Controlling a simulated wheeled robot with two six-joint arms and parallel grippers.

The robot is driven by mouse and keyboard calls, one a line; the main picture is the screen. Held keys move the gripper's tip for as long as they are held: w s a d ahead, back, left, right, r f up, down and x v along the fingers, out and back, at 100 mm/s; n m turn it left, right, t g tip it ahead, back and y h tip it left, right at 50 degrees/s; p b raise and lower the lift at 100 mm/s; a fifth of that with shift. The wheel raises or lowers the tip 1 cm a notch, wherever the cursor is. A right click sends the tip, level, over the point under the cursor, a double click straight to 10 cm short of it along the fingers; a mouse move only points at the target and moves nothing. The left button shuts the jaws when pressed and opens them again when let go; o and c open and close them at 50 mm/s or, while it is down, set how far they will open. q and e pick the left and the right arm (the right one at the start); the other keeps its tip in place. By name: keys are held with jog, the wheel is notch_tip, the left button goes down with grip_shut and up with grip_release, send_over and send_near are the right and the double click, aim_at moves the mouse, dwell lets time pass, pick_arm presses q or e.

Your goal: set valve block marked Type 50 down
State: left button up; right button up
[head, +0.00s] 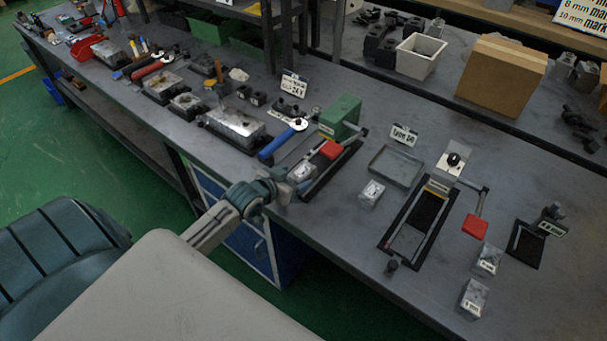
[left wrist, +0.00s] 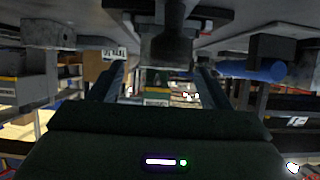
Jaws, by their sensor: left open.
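My left gripper (head: 282,187) is at the front edge of the bench, low over the near end of a dark fixture. It is open; its two fingers stand apart in the left wrist view (left wrist: 162,88). A small grey metal block (head: 302,172) sits just beyond the fingertips, on or at the fixture (head: 329,172). I cannot read its mark. Another light grey block (head: 371,193) stands to the right, beside an empty shallow grey tray (head: 375,165). A small sign (head: 404,135), which seems to read Type 50, stands behind the tray. My right gripper is not in view.
The fixture carries a green housing (head: 341,116) and a red pad (head: 331,149). A blue-handled tool (head: 276,146) lies left of it. A second fixture with a red pad (head: 475,226) and two marked blocks (head: 488,258) (head: 473,297) stand right. Bare bench lies around the single block.

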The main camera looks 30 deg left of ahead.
aim_at(301, 172)
pick_arm(q)
jog(key=shift+w, duration=0.35)
jog(key=p+x, duration=0.1)
jog(key=x, duration=0.2)
jog(key=shift+w+a, duration=0.15)
jog(key=shift+w, duration=0.05)
jog(key=shift+w+f+p, duration=0.3)
jog(key=shift+w, duration=0.15)
jog(key=c, duration=1.3)
jog(key=shift+c, duration=0.7)
jog(key=shift+r, duration=0.15)
